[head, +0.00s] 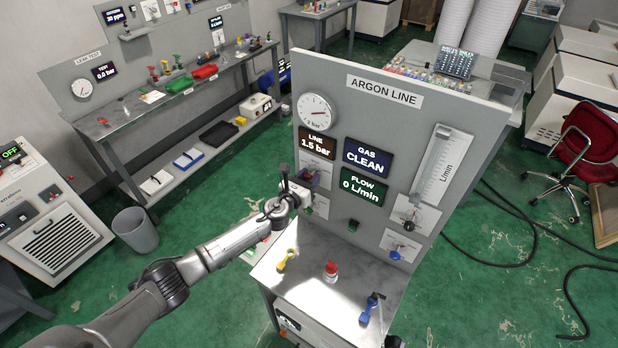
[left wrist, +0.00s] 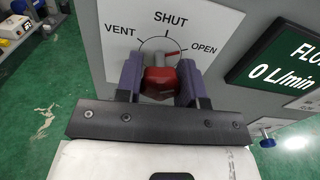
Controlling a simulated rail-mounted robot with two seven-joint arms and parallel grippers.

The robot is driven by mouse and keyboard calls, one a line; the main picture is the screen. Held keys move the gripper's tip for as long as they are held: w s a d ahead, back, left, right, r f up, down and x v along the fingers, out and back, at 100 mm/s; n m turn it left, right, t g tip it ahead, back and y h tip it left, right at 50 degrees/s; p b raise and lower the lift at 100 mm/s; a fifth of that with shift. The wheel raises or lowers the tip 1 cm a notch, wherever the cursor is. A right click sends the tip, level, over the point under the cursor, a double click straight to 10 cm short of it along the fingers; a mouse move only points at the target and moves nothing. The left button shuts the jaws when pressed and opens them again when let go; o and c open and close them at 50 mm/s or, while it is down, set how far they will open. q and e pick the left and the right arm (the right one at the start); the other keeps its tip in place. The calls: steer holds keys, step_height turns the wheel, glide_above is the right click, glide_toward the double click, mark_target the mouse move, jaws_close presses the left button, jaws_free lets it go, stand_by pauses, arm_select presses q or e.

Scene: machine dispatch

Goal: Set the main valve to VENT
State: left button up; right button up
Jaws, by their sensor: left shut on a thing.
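The main valve is a red knob (left wrist: 158,82) on a white dial plate (left wrist: 120,42) marked VENT, SHUT and OPEN, seen in the left wrist view. Its red pointer tip appears to lean right of SHUT, toward OPEN. My left gripper (left wrist: 160,88) is shut on the knob, one purple finger on each side. In the head view my left gripper (head: 303,184) is at the left edge of the ARGON LINE panel (head: 400,130) and mostly hides the knob. My right gripper is not in view.
The panel displays read line 1.5 bar (head: 316,143), gas CLEAN (head: 367,157) and flow 0 L/min (head: 362,188). On the bench (head: 310,262) below are a yellow tool (head: 288,260), a red-and-white bottle (head: 331,270) and a blue tool (head: 370,308).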

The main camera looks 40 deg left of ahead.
arm_select(q)
steer(key=shift+n, duration=0.3)
steer(key=shift+n+b, duration=0.3)
steer(key=shift+n, duration=0.7)
steer(key=n, duration=0.3)
steer(key=shift+n, duration=0.4)
steer(key=n, duration=0.3)
steer(key=shift+n+b, duration=0.3)
steer(key=shift+b, duration=0.1)
steer(key=n, duration=0.3)
steer(key=shift+n, duration=0.3)
steer(key=n, duration=0.6)
steer(key=n+p, duration=0.1)
steer(key=n, duration=0.2)
steer(key=shift+n, duration=0.8)
